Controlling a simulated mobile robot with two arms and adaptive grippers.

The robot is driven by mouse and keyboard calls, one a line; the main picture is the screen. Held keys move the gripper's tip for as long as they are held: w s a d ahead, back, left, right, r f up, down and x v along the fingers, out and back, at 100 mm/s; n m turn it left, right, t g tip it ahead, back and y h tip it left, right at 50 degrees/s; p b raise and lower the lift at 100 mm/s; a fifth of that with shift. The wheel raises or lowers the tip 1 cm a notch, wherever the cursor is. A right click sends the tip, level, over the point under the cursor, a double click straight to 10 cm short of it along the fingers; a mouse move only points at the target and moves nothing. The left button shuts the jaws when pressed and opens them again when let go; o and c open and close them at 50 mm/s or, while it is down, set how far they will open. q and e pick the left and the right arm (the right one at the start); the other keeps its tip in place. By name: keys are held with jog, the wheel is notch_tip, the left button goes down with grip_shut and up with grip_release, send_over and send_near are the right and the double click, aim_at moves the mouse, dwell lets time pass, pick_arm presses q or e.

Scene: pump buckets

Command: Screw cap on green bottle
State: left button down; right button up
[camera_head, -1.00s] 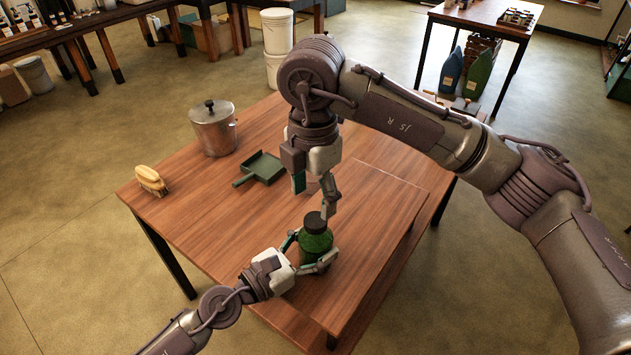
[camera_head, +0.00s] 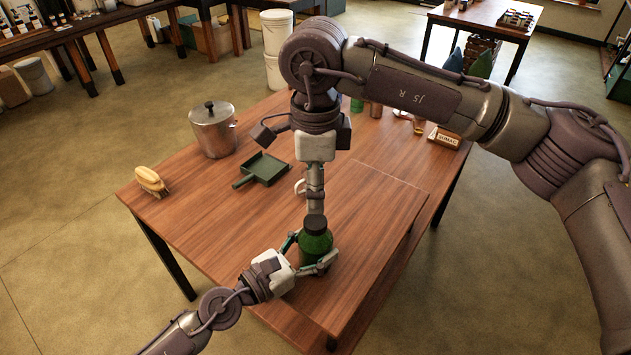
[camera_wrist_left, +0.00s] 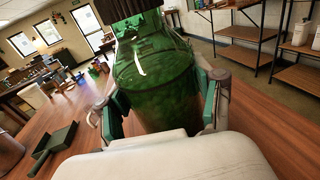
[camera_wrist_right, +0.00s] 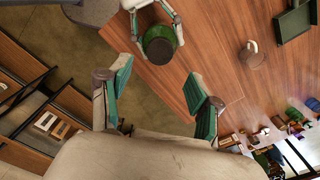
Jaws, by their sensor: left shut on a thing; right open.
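The green bottle (camera_head: 316,244) stands upright at the near part of the wooden table, with a dark cap (camera_head: 315,222) on its top. My left gripper (camera_head: 311,255) is shut around the bottle's body. The left wrist view shows the green bottle (camera_wrist_left: 155,80) between the fingers and the lower part of the ridged dark cap (camera_wrist_left: 122,8). My right gripper (camera_wrist_right: 158,70) is open and empty, pointing down above the bottle. In the right wrist view the dark cap (camera_wrist_right: 159,50) lies just beyond the gap between its fingertips. Whether the cap is tight cannot be told.
On the wooden table (camera_head: 375,205) are a metal pot (camera_head: 213,132), a green dustpan (camera_head: 264,167), a brush (camera_head: 150,180) and a light mug (camera_head: 299,187). Small items and a labelled block (camera_head: 444,138) stand at the far right. The table's right side is clear.

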aim_at(316, 221)
jog(key=shift+r+n, duration=0.1)
jog(key=shift+n, duration=0.8)
jog(key=shift+f, duration=4.05)
grip_shut()
jog(key=shift+o, duration=0.8)
grip_release()
jog(key=shift+r, duration=0.15)
notch_tip(316, 221, up, 12)
